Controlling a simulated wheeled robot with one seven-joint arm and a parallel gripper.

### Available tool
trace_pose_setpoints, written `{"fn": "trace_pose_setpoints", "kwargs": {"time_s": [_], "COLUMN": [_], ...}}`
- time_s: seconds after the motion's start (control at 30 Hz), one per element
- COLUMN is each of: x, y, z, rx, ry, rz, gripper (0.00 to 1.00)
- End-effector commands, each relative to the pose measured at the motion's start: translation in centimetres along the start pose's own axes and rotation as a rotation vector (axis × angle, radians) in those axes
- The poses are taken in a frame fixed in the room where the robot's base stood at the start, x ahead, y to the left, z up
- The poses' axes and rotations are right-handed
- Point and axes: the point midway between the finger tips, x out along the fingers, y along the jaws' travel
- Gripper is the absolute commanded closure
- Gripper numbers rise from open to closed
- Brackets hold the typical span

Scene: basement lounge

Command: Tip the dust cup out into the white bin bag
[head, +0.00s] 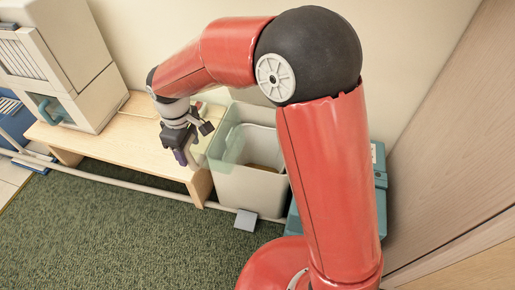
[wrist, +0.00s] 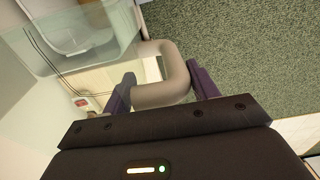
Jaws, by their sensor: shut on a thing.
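My gripper (head: 184,152) hangs at the right end of the wooden bench, just left of the bin. It is shut on the thick beige handle (wrist: 160,92) of the dust cup, with one purple finger on each side. The cup's clear, faintly green body (wrist: 45,105) fills the left of the wrist view. In the head view the cup (head: 226,148) overlaps the bin's left rim. Its exact tilt and contents are unclear. The white bin bag (head: 250,133) lines the open pale bin (head: 250,191), with something brownish low inside. My arm hides part of the bin's right side.
The low bench (head: 120,141) runs along the wall at left, with a beige cabinet-like unit (head: 62,65) on it. Teal boxes (head: 380,185) stand right of the bin behind my arm. A small grey block (head: 245,222) sits before the bin. Green carpet (head: 130,235) in front is clear.

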Motion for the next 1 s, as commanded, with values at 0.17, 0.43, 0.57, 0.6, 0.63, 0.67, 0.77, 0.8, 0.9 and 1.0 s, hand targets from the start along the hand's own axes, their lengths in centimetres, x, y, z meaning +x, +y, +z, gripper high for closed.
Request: {"fn": "trace_pose_setpoints", "kwargs": {"time_s": [0.17,0.43,0.57,0.6,0.63,0.67,0.77,0.8,0.9,1.0], "x": [-0.2,-3.0,-4.4,-4.7,-4.8,-5.0,-5.1,-5.1,-5.1,-5.1], "y": [0.1,0.1,0.1,0.1,0.1,0.1,0.1,0.1,0.1,0.1], "z": [0.1,0.1,0.1,0.1,0.1,0.1,0.1,0.1,0.1,0.1], "rx": [0.003,0.003,0.002,0.002,0.002,0.002,0.002,0.002,0.002,0.002], "ry": [0.003,0.006,0.005,0.004,0.004,0.004,0.004,0.003,0.003,0.003], "rz": [-0.001,-0.001,-0.002,-0.002,-0.002,-0.002,-0.003,-0.003,-0.003,-0.004], "gripper": [0.67,0.67,0.67,0.67,0.67,0.67,0.67,0.67,0.67,0.67]}}
